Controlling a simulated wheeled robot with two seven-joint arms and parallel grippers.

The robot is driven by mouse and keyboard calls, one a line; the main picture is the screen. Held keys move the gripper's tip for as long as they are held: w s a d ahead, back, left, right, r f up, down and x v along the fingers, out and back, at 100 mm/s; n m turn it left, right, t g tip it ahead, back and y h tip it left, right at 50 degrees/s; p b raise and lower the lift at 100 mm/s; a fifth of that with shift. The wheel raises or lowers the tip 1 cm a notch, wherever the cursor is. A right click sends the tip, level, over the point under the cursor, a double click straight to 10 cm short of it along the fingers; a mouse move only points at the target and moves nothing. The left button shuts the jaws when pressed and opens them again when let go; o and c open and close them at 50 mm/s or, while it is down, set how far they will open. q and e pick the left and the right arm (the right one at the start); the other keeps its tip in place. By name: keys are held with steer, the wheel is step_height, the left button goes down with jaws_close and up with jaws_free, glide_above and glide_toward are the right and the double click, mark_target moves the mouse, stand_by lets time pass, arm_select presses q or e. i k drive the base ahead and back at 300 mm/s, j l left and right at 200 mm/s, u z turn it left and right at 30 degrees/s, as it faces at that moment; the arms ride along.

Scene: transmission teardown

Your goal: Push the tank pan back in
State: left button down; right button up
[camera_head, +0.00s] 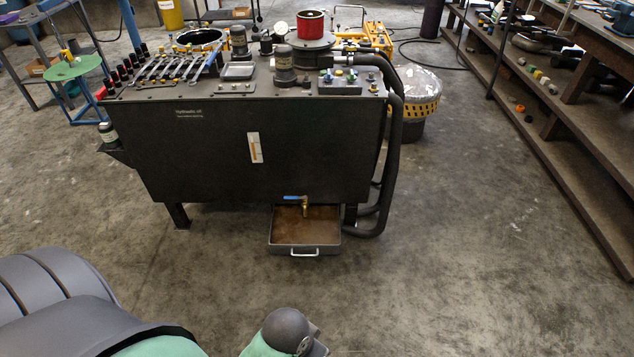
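The tank pan (305,245) is a shallow grey metal tray with a brownish inside. It sits on the floor under the brass drain tap with a blue lever (295,199) and sticks out in front of the dark hydraulic oil tank (210,150). Its light handle (304,252) is on the front wall, facing me. The back of the pan is hidden under the tank. Parts of my own body show at the bottom left and bottom centre. Neither of my grippers can be made out in this view.
Thick black hoses (393,150) run down the tank's right side and curl near the floor beside the pan. A tank leg (178,215) stands left of the pan. A long shelf bench (560,120) lines the right. The concrete floor before the pan is clear.

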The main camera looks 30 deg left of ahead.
mark_target(292, 232)
steer(key=u, duration=0.9)
